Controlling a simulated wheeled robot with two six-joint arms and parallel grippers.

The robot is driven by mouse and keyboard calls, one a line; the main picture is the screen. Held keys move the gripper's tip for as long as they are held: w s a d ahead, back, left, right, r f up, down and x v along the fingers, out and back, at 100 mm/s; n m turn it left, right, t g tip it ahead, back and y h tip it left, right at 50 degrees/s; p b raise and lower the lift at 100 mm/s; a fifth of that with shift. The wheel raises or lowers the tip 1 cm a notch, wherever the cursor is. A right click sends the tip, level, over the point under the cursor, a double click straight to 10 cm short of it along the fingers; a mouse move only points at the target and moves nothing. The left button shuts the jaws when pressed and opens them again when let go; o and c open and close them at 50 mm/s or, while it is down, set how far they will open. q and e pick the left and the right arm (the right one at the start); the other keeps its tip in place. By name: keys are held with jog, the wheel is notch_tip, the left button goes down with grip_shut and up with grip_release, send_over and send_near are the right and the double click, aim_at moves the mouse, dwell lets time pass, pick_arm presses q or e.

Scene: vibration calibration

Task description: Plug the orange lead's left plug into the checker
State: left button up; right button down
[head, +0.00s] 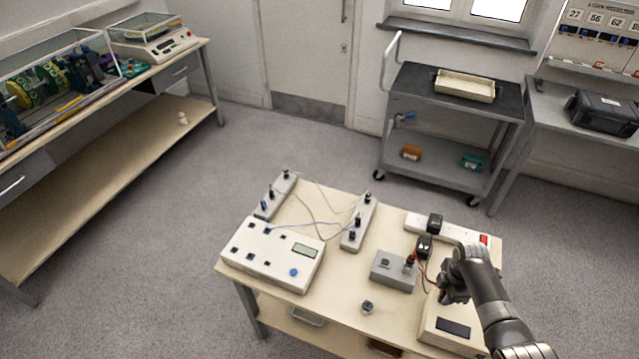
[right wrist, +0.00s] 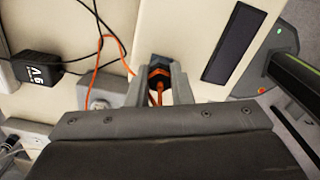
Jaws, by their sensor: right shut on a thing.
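My right gripper (head: 446,292) is over the right part of the table, beside a cream box with a dark display (head: 453,327), which looks like the checker. In the right wrist view its fingers (right wrist: 160,88) are shut on an orange plug (right wrist: 159,73) with an orange wire. A dark part lies just beyond the plug; I cannot tell whether it is a socket or whether the plug is seated. The cream box's dark display (right wrist: 234,42) is to the right there. More of the orange lead (right wrist: 92,75) loops at the left. My left gripper is not in view.
A grey box (head: 393,271) with a red-orange plug (head: 410,260) stands left of the gripper. A cream console (head: 272,254) and grey strips (head: 358,222) fill the table's left side.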

jog(key=m, duration=0.4)
dwell(0.3)
jog(key=c, duration=1.2)
grip_release()
jog(key=shift+r, duration=2.5)
